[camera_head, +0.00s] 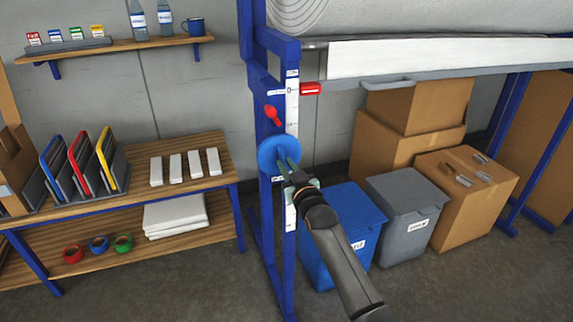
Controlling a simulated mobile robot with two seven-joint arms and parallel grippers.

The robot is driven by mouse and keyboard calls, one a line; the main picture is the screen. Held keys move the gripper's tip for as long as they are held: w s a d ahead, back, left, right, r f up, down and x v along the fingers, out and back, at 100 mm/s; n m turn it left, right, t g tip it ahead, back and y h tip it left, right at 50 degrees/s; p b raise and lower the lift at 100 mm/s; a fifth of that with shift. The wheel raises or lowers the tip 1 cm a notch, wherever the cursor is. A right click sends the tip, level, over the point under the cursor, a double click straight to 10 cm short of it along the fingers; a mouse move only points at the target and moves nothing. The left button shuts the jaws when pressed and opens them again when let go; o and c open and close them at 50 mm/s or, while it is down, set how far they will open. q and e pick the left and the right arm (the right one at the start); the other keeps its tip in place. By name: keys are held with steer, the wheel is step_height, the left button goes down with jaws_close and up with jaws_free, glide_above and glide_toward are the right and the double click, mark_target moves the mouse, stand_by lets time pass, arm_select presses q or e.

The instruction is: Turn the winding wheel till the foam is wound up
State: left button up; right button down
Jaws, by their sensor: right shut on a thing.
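The blue round winding wheel (268,153) sits on the blue upright post of the rack. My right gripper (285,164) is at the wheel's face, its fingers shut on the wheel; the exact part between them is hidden. The foam (300,12) shows as a large pale roll with a spiral end at the top. A white sheet (420,58) hangs below it, above a grey bar (450,73). My left gripper is not in view.
A red lever (271,115) sits above the wheel. A white scale (292,110) has a red marker (311,89) beside it near the top. A blue bin (345,215), a grey bin (405,215) and cardboard boxes (470,205) stand right. A wooden bench (200,190) stands left.

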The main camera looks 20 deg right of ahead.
steer(key=shift+m, duration=0.3)
steer(key=c, duration=0.9)
jaws_free()
steer(key=shift+o, duration=0.2)
steer(key=s, duration=1.2)
steer(key=shift+s+d, duration=0.25)
